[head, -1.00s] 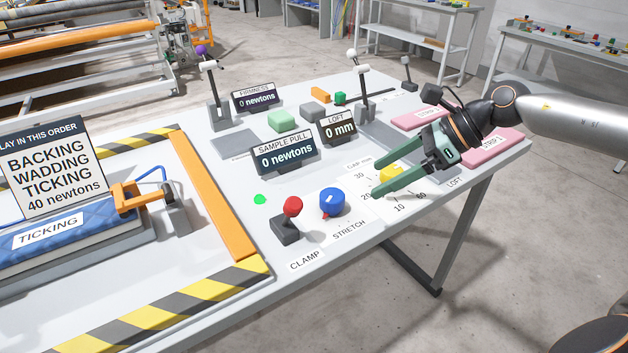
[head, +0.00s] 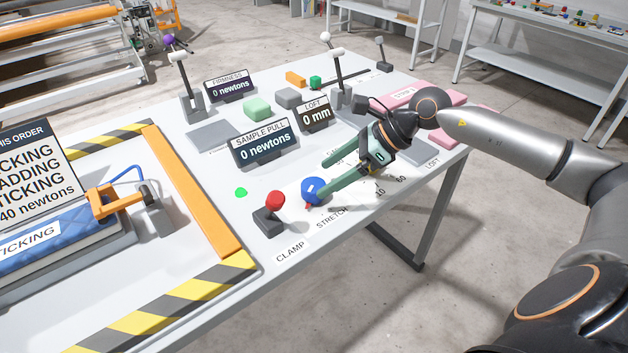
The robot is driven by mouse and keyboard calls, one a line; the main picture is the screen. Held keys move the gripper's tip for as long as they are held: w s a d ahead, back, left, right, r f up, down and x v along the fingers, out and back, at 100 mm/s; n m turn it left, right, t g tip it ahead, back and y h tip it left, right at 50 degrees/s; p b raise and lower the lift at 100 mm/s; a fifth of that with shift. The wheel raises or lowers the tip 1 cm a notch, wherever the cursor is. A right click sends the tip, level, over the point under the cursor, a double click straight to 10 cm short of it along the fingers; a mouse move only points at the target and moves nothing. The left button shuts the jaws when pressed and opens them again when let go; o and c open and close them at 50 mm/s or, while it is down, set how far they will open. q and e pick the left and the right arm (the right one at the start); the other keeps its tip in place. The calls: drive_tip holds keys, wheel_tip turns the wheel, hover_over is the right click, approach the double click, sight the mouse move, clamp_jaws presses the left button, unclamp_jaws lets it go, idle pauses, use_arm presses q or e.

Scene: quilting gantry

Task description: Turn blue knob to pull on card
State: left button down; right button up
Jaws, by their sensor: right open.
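The blue knob (head: 312,190) stands on the table by the STRETCH label (head: 332,217), with a pale mark on its top and a red pointer at its base. My right gripper (head: 322,182) is open, coming in from the right with its green fingertips beside the knob. The nearer finger overlaps the knob's right side; I cannot tell whether it touches. The SAMPLE PULL display (head: 264,146) reads 0 newtons. The order card (head: 32,175) at the left, partly cut off, shows 40 newtons at the bottom. My left gripper is out of view.
A red-topped clamp lever (head: 270,212) stands just left of the knob. The LOFT display (head: 315,113) and a lever (head: 337,70) stand behind. Pink strips (head: 405,95) lie at the right. An orange bar (head: 190,190) and the blue ticking stack (head: 60,240) are left.

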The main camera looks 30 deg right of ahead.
sight(315, 184)
drive_tip(key=shift+x, duration=2.45)
drive_tip(key=c, duration=1.4)
